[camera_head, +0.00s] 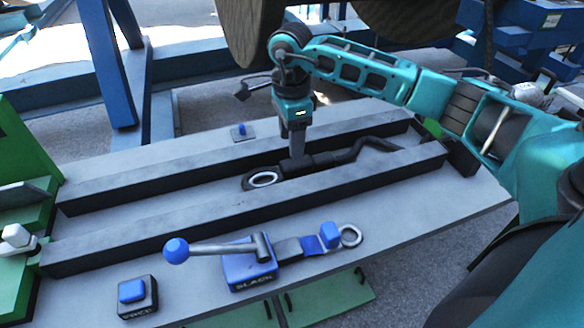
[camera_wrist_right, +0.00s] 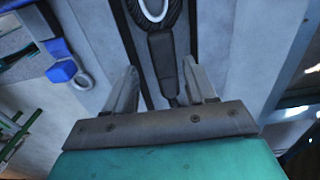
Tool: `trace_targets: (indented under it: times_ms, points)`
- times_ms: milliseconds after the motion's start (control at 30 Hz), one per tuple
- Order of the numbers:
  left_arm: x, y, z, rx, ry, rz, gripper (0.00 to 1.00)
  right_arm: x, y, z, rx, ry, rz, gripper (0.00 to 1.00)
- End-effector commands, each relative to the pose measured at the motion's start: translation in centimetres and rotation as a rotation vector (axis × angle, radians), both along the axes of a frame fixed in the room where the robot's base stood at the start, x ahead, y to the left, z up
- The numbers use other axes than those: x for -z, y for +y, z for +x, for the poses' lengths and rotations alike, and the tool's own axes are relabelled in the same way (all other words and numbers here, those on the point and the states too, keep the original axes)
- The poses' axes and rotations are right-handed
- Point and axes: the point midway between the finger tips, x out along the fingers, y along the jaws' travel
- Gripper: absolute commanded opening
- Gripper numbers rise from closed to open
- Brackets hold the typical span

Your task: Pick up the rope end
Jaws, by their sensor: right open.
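The black rope end (camera_head: 325,161) lies in the channel between two long rails on the grey bench. A pale metal ring (camera_head: 263,179) sits in the eye at its left tip. My right gripper (camera_head: 297,154) points down over the rope end just right of the eye. In the right wrist view the open fingers (camera_wrist_right: 160,68) stand on either side of the rope's black neck (camera_wrist_right: 163,62), with the ring (camera_wrist_right: 153,8) beyond the fingertips. I cannot tell whether the fingers touch the rope. My left gripper is not in view.
A blue latch marked SLACK (camera_head: 250,268), with a ball-ended lever (camera_head: 210,248), sits on the bench's near side. A blue button box (camera_head: 135,295) stands at the front left, a small blue button (camera_head: 241,131) behind the rails. A large reel (camera_head: 248,35) stands behind.

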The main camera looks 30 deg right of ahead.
Motion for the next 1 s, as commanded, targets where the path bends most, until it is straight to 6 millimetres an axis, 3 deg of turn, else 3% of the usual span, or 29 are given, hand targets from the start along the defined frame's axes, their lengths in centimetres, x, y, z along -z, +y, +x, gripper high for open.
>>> trace_targets:
  times_ms: [100,367,633,933,1000]
  points:
    - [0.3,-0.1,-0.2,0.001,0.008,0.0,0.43,2.1,0.0,0.0,-0.001,0.003,0.001,0.55]
    - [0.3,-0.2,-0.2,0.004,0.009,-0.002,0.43,4.1,-0.2,0.0,0.001,0.002,0.0,0.55]
    - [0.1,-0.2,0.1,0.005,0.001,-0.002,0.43,7.9,-0.8,0.0,-0.001,0.001,0.003,0.55]
    - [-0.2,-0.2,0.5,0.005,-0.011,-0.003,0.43,8.6,-0.9,0.0,-0.001,-0.001,0.001,0.55]
    - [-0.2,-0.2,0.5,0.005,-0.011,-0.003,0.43,8.5,-0.9,0.0,-0.001,-0.001,0.001,0.51]
